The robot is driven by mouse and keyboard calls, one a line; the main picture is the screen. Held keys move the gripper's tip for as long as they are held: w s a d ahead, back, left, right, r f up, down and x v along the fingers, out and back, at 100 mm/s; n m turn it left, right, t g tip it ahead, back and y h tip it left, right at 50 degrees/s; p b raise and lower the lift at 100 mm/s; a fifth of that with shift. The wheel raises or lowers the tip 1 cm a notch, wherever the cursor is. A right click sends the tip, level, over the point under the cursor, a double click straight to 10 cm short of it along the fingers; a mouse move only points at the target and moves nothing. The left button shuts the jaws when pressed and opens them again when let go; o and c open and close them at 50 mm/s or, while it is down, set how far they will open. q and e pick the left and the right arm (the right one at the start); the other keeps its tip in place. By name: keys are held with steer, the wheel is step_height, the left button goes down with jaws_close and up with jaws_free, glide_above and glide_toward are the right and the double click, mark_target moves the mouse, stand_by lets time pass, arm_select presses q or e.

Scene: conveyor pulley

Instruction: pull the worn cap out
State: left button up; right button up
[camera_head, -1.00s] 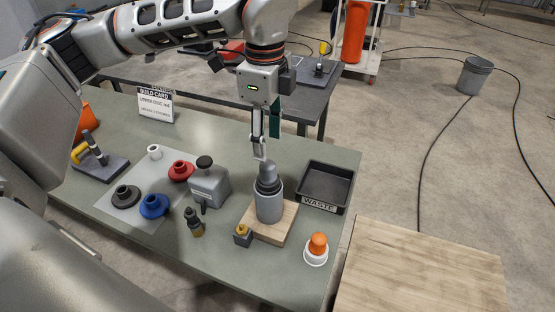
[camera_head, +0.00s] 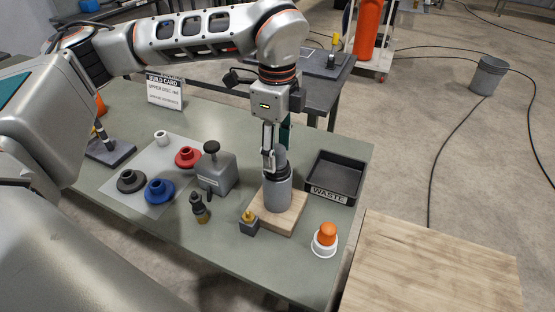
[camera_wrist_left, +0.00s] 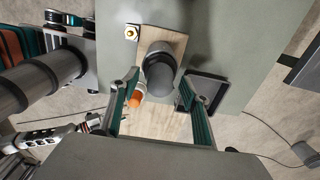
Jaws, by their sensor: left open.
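A grey upright cylinder (camera_head: 278,193) stands on a square wooden block (camera_head: 297,212) on the green table. Its narrower, darker top, which looks like the worn cap (camera_head: 281,156), is partly hidden by a finger in the head view. My left gripper (camera_head: 270,158) points down at this top from above. In the left wrist view, my open left gripper (camera_wrist_left: 157,98) has its fingers apart, with the cap's round dark end (camera_wrist_left: 159,77) between and beyond them. I see no clear contact. My right gripper is not in view.
A black tray marked WASTE (camera_head: 354,168) stands right of the block. An orange-topped white piece (camera_head: 326,238), a small brass-topped block (camera_head: 249,223) and a dark bottle-like piece (camera_head: 199,208) stand nearby. A grey box with a black knob (camera_head: 216,171) is left.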

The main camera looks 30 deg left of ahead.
mark_target(277, 146)
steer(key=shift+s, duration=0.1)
arm_select(q)
jaws_close()
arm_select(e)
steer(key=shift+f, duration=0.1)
arm_select(q)
steer(key=shift+r+p, duration=0.35)
steer(key=shift+r, duration=0.45)
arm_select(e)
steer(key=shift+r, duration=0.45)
arm_select(q)
steer(key=shift+r+p, duration=1.65)
steer(key=shift+r, duration=1.65)
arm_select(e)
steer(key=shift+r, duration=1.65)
